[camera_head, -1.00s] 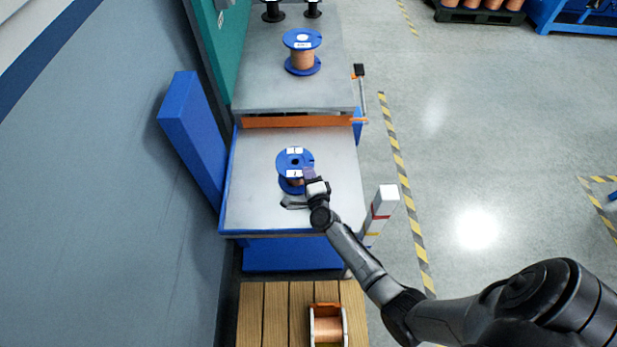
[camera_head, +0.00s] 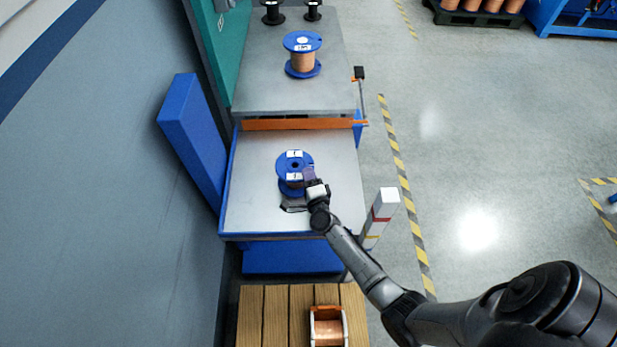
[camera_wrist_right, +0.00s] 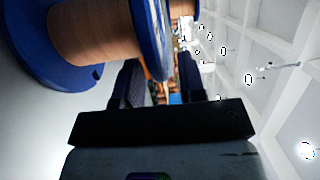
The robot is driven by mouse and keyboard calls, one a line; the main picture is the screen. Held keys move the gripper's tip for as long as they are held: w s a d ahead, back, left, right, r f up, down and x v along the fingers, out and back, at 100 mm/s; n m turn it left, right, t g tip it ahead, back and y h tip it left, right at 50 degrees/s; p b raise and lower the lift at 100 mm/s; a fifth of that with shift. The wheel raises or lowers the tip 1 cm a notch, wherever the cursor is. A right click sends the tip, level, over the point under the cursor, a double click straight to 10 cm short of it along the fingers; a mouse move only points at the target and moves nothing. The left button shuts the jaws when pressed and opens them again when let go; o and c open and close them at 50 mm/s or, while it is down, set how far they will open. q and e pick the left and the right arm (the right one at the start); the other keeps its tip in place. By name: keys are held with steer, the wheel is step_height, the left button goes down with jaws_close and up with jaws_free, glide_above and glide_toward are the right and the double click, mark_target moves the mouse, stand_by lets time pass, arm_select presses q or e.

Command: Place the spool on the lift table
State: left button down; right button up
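The spool (camera_head: 287,165), with blue flanges, white labels and copper winding, stands upright on the grey lift table (camera_head: 255,205). My right gripper (camera_head: 309,179) is at the spool's near right side. In the right wrist view the spool (camera_wrist_right: 95,35) fills the upper left, and its upper flange edge reaches between the fingertips (camera_wrist_right: 160,75). The two fingers are apart, with background showing between them, so the gripper looks open. Contact with the flange cannot be made out. My left gripper is not in view.
Another blue copper spool (camera_head: 303,62) stands on the higher grey surface behind an orange bar (camera_head: 300,124). A blue panel (camera_head: 192,135) lines the table's left. A white post (camera_head: 380,215) stands at its right front.

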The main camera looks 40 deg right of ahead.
steer(key=p+v, duration=0.2)
steer(key=v, duration=0.9)
steer(key=s+a+r+n+g+y, duration=0.1)
steer(key=s+a+r+n+y, duration=0.1)
steer(key=a+n+y, duration=0.5)
steer(key=s+a+r+n+g+y, duration=0.1)
steer(key=s+a+n+g+y, duration=0.25)
steer(key=n, duration=0.55)
steer(key=s+r+n+g+h, duration=0.2)
steer(key=s+n+g, duration=0.6)
steer(key=s, duration=0.9)
steer(key=shift+r+n, duration=0.55)
steer(key=shift+n, duration=0.05)
steer(key=shift+h, duration=0.25)
step_height(320, 180, up, 40)
steer(key=p, duration=4)
steer(key=shift+r, duration=0.15)
